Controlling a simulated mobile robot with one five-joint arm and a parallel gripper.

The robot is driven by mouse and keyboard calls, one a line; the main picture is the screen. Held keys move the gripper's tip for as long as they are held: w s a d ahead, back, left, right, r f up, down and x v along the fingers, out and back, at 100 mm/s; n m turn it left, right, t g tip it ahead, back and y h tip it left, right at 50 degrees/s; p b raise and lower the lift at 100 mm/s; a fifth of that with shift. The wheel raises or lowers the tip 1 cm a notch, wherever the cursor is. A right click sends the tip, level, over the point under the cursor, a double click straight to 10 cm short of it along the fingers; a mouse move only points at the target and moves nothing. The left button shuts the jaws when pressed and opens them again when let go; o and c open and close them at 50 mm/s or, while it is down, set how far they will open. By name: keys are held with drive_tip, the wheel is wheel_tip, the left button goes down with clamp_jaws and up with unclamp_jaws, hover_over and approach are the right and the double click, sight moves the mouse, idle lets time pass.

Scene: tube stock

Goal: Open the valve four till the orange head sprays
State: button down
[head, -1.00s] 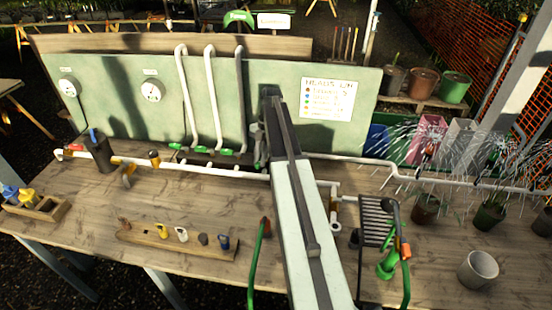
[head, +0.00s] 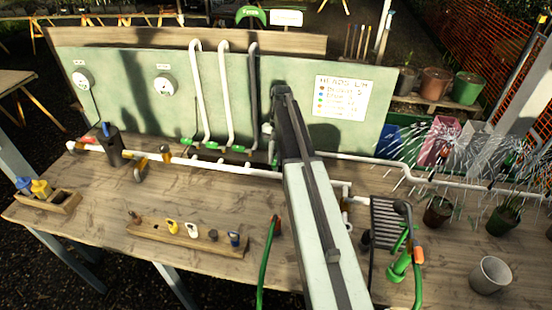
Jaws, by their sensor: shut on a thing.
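My gripper (head: 271,152) is at the pipe line below the green board, mostly hidden behind my own arm. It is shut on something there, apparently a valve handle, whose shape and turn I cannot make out. Several green valve handles (head: 238,149) lie along the foot of the white pipe loops, left of my gripper. White water sprays out in fans over the pots at the right, near the white pipe (head: 455,184). The colour of the spraying heads is blurred by the water. A sign headed HEADS (head: 340,97) with coloured dots hangs on the board.
A wooden rack (head: 190,238) with coloured tags lies at the front middle. A caddy (head: 60,203) with bottles stands at the left.

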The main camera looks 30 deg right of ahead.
sight(275, 161)
drive_tip(key=c, duration=1.4)
unclamp_jaws()
drive_tip(key=shift+o, duration=0.2)
drive_tip(key=shift+r, duration=0.1)
drive_tip(key=shift+r+p, duration=0.4)
drive_tip(key=shift+p, duration=0.1)
wheel_tip(275, 161, up, 4)
drive_tip(key=p, duration=0.3)
drive_tip(key=shift+f+p, duration=0.2)
drive_tip(key=shift+p, duration=0.1)
drive_tip(key=s+a, duration=0.4)
drive_tip(key=s, duration=1.1)
drive_tip(key=shift+s+a+r, duration=0.15)
drive_tip(key=shift+s+r, duration=0.05)
drive_tip(key=shift+s, duration=0.05)
